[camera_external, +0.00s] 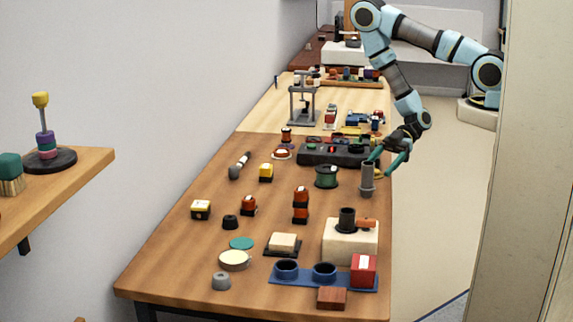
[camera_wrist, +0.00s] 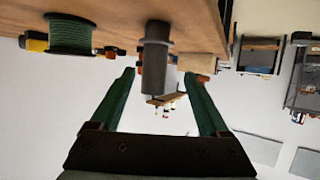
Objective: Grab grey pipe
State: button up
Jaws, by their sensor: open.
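The grey pipe (camera_external: 367,179) is an upright cylinder with a wider flange low down, standing near the right edge of the wooden table. In the wrist view the pipe (camera_wrist: 155,58) hangs from the top, with the table upside down, and lies in line with the gap between my green fingers. My gripper (camera_external: 382,164) is at the table's right edge, just right of the pipe's upper part. The wrist view shows the fingers (camera_wrist: 158,76) apart, one to each side of the pipe's end. Whether they touch it cannot be told.
A green spool (camera_external: 326,176) stands just left of the pipe. A dark box with a red light (camera_external: 333,154) lies behind it. A cream block with a dark cylinder (camera_external: 350,243) and a blue holder (camera_external: 305,280) are nearer the front. Open floor lies right of the table (camera_external: 150,270).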

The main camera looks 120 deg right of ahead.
aim_at(364, 180)
jog(key=p+x, duration=0.1)
jog(key=x, duration=0.1)
jog(key=shift+w, duration=0.25)
jog(key=p+x, duration=0.2)
jog(key=x, duration=0.1)
jog(key=p+x, duration=0.1)
jog(key=x, duration=0.1)
jog(key=shift+w+d, duration=0.25)
jog(key=shift+w+f, duration=0.2)
jog(key=shift+w, duration=0.1)
grip_shut()
